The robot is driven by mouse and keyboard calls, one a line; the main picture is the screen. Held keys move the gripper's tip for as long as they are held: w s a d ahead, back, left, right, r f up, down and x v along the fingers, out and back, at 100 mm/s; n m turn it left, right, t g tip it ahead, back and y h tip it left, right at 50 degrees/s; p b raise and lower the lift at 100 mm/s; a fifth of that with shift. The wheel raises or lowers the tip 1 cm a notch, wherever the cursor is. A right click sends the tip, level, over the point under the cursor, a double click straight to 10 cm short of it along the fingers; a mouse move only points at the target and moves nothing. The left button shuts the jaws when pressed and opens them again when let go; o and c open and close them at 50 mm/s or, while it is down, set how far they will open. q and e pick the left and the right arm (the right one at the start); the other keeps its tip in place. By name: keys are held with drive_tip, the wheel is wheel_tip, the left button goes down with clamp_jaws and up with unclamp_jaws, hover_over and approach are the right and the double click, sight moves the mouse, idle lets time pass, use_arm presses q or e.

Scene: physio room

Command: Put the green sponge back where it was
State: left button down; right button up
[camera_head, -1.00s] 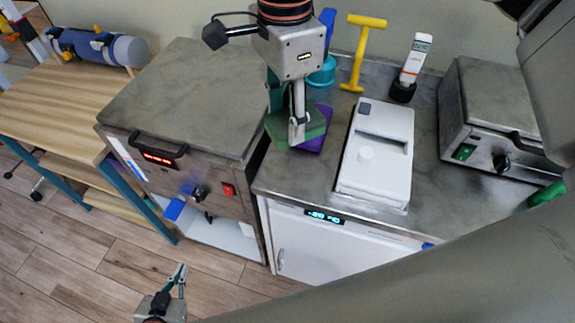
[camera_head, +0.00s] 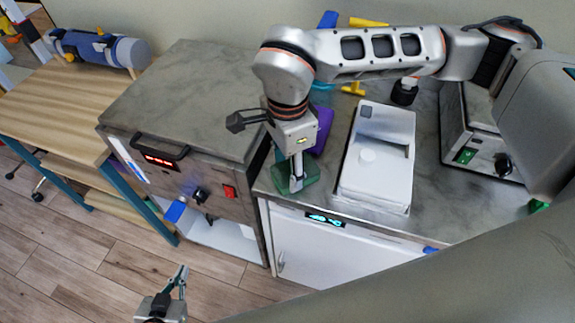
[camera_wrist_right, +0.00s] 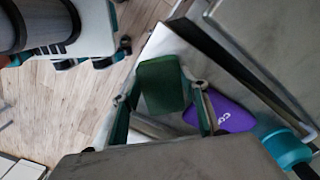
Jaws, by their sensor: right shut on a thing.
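My right gripper (camera_head: 297,184) is shut on the green sponge (camera_head: 311,174), near the front left corner of the grey counter (camera_head: 440,215). In the right wrist view the sponge (camera_wrist_right: 163,84) sits between the two fingers (camera_wrist_right: 164,106). I cannot tell whether its underside touches the counter. A purple item with white lettering (camera_head: 324,128) lies just behind the sponge and also shows in the right wrist view (camera_wrist_right: 232,113). My left gripper (camera_head: 172,297) is low over the floor, away from the counter; its finger opening is unclear.
A white device (camera_head: 378,160) stands right of the sponge. A grey-topped unit with a red display (camera_head: 185,95) stands close on the left. My right arm partly hides a teal object and a yellow handle (camera_head: 368,22) behind. Another grey appliance (camera_head: 480,150) is at right.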

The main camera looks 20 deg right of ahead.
sight(287, 173)
drive_tip(key=o, duration=1)
drive_tip(key=shift+f, duration=0.1)
wheel_tip(287, 173, up, 12)
drive_tip(key=shift+r, duration=0.25)
drive_tip(key=shift+s+f, duration=0.1)
